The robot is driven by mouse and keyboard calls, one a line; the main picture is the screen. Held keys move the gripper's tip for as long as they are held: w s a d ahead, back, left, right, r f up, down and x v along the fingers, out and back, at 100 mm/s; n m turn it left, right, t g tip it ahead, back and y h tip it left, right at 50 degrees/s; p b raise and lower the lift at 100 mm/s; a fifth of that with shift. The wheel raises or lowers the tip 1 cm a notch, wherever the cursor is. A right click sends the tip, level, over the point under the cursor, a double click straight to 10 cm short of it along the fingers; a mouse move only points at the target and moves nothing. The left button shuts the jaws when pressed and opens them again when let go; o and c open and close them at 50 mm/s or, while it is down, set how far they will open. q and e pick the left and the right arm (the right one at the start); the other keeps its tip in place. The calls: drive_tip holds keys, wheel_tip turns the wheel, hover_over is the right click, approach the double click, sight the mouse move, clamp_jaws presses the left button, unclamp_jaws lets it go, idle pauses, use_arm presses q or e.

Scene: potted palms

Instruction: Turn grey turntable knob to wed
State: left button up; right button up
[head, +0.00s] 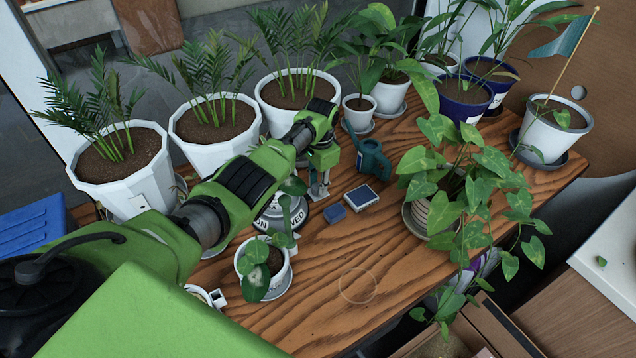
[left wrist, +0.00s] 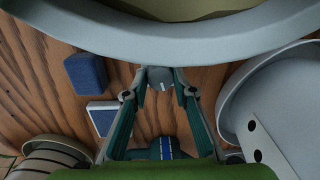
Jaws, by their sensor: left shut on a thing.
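The grey turntable (head: 270,212) stands on the wooden table, partly hidden by my left arm and a small potted plant. Its white labels show "ON" at the left and "WED" further right. The grey knob (left wrist: 160,78), with a white mark, shows in the left wrist view between the two fingertips. My left gripper (head: 318,192) reaches down at the turntable's right side, and it also shows in the left wrist view (left wrist: 159,94). It is shut on the knob. Which day the knob's mark points at, I cannot tell. My right gripper is not in view.
The small potted plant (head: 270,262) stands close in front of the turntable. A dark teal watering can (head: 372,158), a blue block (head: 335,213) and a blue-white pad (head: 361,197) lie to the right. Potted palms line the back. The table's front middle is clear.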

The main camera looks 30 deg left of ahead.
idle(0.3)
use_arm(q)
drive_tip(key=o, duration=1.1)
drive_tip(key=r, duration=1.2)
drive_tip(key=shift+s+d, duration=0.1)
drive_tip(key=shift+d, duration=0.15)
